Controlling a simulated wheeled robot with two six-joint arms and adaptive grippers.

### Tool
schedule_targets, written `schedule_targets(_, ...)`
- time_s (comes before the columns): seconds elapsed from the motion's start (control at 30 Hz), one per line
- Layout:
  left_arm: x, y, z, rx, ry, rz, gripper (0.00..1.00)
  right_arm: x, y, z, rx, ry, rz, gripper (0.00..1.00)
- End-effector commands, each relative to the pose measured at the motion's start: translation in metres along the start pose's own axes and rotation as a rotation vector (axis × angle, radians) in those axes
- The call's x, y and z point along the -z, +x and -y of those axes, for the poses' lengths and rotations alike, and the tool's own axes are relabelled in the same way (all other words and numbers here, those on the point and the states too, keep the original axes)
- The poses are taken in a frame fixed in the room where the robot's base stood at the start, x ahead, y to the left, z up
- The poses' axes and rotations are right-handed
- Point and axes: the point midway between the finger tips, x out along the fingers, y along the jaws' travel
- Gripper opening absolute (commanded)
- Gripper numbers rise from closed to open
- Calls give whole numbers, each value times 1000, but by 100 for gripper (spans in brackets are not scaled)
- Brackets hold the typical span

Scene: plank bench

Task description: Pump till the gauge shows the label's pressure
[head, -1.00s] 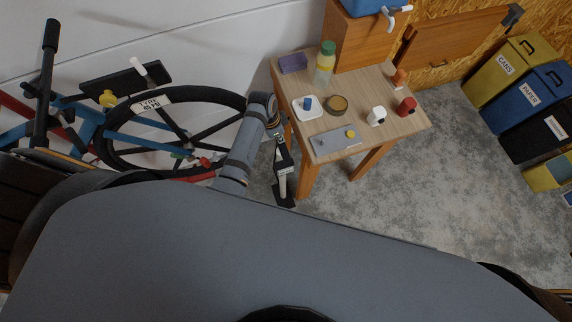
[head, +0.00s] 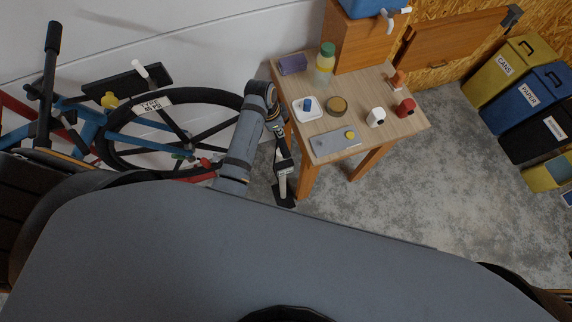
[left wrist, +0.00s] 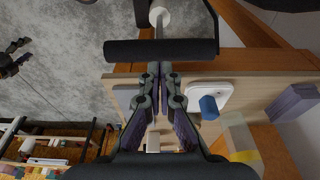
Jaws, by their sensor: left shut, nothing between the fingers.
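The pump (head: 283,170) stands on the floor by the table leg, its black foot at the bottom. Its black bar handle (left wrist: 125,51) lies across the left wrist view. My left gripper (left wrist: 159,70) is shut and empty, with its fingertips right at the middle of the bar; I cannot tell if they touch it. In the head view my left gripper (head: 277,129) is small and partly hidden by my arm, above the pump. A white label (head: 152,104) on the bicycle wheel reads TYRE and a PSI figure too small to be sure of. I cannot read a gauge.
The bicycle wheel (head: 108,143) is left of my arm. The wooden table (head: 388,139) holds a bottle (head: 325,58), a white dish (head: 298,113), a tin (head: 337,106) and a grey plate (head: 325,146). Bins (head: 530,102) stand at far right. The floor between is clear.

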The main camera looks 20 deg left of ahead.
Motion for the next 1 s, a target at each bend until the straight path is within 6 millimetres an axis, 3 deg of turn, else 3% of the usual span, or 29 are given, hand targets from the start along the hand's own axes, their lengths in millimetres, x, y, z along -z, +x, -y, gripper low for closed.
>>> schedule_targets(1.0,-16,78,0,-2,0,1,0,-4,40,4,1,0,0,59)
